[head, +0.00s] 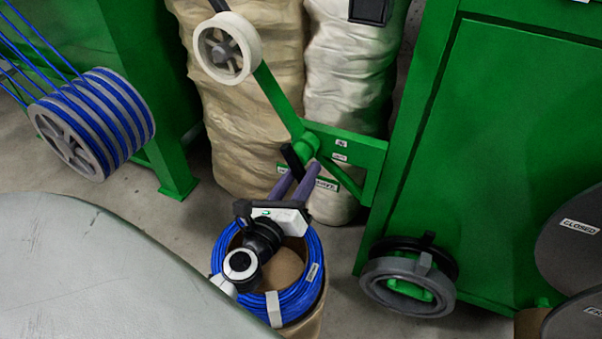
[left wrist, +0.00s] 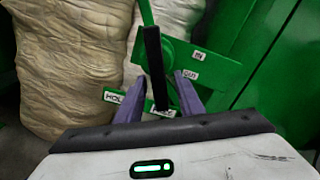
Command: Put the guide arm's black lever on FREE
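The guide arm (head: 277,98) is a green bar with a pale wheel (head: 228,48) at its upper end. Its black lever (head: 292,160) stands by the green hub. In the left wrist view the lever (left wrist: 153,62) slants slightly, its lower end near the partly covered FREE label (left wrist: 163,113). The HOLD label (left wrist: 113,95) is to the left, partly hidden by a finger. I cannot tell which label the lever is set to. My left gripper (head: 303,170) is open, its purple fingers (left wrist: 159,76) on either side of the lever with gaps. My right gripper is not in view.
A blue cable coil (head: 312,283) lies on a drum below my left gripper. A cable spool (head: 95,125) is at left. Wrapped sacks (head: 245,125) stand behind the guide arm. A green cabinet (head: 480,150), a grey ring (head: 408,288) and a CLOSED disc (head: 575,245) are at right.

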